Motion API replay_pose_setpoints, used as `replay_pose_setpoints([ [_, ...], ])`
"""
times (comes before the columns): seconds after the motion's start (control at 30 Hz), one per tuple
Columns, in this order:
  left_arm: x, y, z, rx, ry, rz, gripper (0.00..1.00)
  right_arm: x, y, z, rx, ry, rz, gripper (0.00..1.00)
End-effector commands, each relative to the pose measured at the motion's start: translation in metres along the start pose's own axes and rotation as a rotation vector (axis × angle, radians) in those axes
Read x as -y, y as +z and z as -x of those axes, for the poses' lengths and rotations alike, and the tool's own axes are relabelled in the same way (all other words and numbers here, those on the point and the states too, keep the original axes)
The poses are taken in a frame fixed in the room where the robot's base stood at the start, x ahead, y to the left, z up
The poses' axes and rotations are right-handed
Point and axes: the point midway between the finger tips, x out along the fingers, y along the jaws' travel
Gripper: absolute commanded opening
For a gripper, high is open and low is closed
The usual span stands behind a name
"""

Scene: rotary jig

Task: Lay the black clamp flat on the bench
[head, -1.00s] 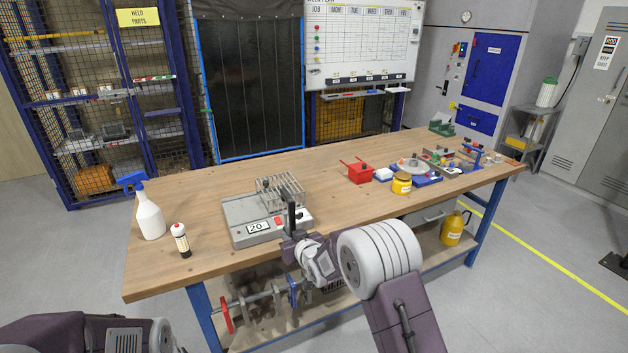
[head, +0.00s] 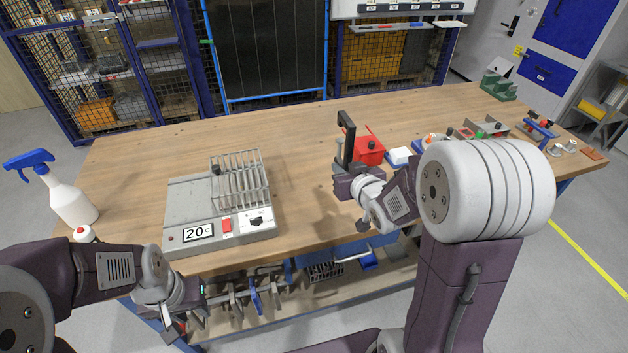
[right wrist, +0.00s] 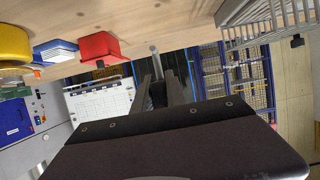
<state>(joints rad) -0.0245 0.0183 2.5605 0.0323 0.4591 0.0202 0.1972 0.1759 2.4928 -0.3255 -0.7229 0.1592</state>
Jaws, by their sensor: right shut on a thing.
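The black clamp (head: 347,136) stands upright in my right gripper (head: 348,168), with its short bent end at the top, over the middle of the bench (head: 300,130). In the right wrist view the two fingers (right wrist: 163,92) are shut on a dark part of the clamp (right wrist: 158,93), and a grey rod sticks out beyond them. Much of the clamp is hidden by the fingers there. My left gripper (head: 187,315) hangs low at the bench's front edge, and its finger gap is not clear.
A grey hot plate (head: 190,205) with a wire rack (head: 240,182) stands left of the clamp. A red box (head: 369,150) is close to the clamp's right. A spray bottle (head: 70,203) stands at the left end. The bench between rack and clamp is bare.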

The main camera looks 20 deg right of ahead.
Motion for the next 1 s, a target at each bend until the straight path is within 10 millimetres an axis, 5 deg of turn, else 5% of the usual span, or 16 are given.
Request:
replay_pose_setpoints([
  [0.2,0.000,0.001,-0.008,0.000,0.000,0.000,0.36,0.029,0.015,-0.063,0.003,-0.005,0.002,0.00],
  [0.4,0.000,0.001,-0.007,0.000,0.000,0.000,0.36,0.046,0.021,-0.104,-0.001,-0.002,0.002,0.00],
  [0.6,0.000,0.001,-0.008,0.000,0.000,0.000,0.36,0.049,0.023,-0.112,-0.001,0.000,0.000,0.00],
  [0.83,0.000,0.001,-0.012,0.000,0.000,0.000,0.36,0.049,0.057,-0.125,0.002,0.000,0.001,0.00],
  [1.0,0.000,0.001,-0.011,0.000,0.000,0.000,0.36,0.049,0.059,-0.127,-0.003,0.000,0.001,0.00],
])
